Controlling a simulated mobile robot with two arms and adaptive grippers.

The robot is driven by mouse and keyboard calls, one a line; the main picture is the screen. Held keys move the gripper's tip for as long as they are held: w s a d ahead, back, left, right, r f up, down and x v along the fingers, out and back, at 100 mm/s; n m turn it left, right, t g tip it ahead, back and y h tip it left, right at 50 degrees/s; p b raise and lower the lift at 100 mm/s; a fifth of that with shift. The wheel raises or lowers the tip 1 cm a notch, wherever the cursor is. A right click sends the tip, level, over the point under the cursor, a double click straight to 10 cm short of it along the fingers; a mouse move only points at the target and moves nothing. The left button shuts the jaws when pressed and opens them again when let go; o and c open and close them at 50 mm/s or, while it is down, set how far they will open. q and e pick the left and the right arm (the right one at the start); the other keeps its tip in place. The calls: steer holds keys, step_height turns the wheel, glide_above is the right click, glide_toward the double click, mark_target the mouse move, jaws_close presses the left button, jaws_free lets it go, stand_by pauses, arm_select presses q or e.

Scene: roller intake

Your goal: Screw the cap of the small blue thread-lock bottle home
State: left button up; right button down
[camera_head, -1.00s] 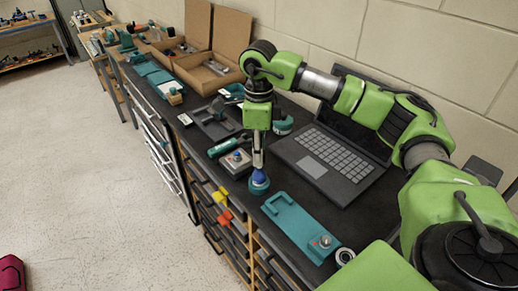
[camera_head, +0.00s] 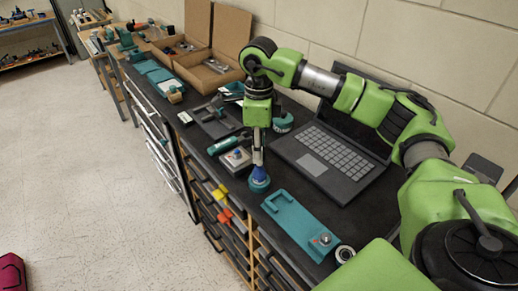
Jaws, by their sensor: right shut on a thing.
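The small blue bottle (camera_head: 259,175) stands upright at the front edge of the dark bench, in a round teal holder (camera_head: 259,186). My right gripper (camera_head: 258,163) points straight down over it and is shut at the bottle's top. The cap is hidden between the fingers or too small to make out, so I cannot tell how far it sits on the thread. My left gripper is not in view.
An open laptop (camera_head: 325,155) lies just right of the gripper. A teal fixture plate (camera_head: 296,222) is in front, with a ring (camera_head: 345,254) beside it.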

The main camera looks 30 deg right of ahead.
steer(key=shift+f, duration=0.15)
steer(key=shift+f+b, duration=0.5)
steer(key=shift+f+b, duration=0.65)
steer(key=shift+f, duration=0.05)
stand_by(1.3)
steer(key=m, duration=0.4)
steer(key=shift+m, duration=0.3)
steer(key=m, duration=0.4)
steer(key=shift+m+p, duration=0.3)
